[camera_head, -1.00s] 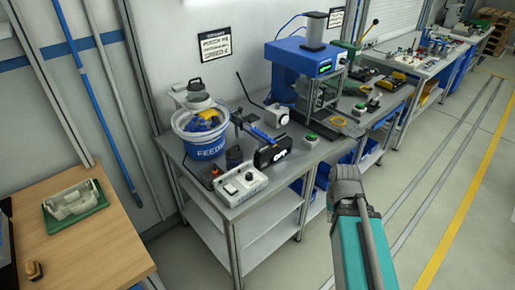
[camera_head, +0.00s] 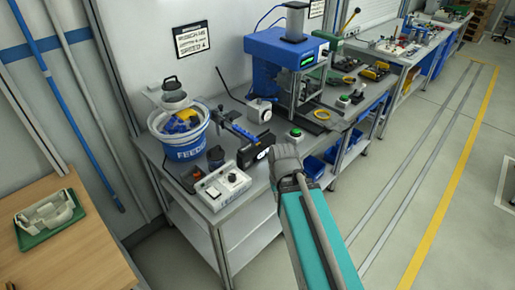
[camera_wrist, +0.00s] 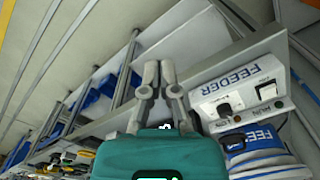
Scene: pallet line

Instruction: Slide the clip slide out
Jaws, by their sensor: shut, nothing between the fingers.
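The feeder stands on the near end of the grey steel bench. A blue track (camera_head: 241,132) runs from beside its bowl towards a black block (camera_head: 252,155) with a white mark. This block looks like the clip slide, but I cannot be sure. My arm reaches up from the bottom in the head view, its grey end just right of the block; the fingers are hidden there. In the wrist view my gripper (camera_wrist: 159,68) has its fingertips close together, with nothing between them. The block cannot be made out in the wrist view.
The white feeder control box (camera_head: 222,187) sits at the bench's front edge, left of my arm. The blue feeder bucket (camera_head: 181,146) stands behind it. A blue press (camera_head: 285,62) and a green button box (camera_head: 295,135) are farther along. The floor at right is clear.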

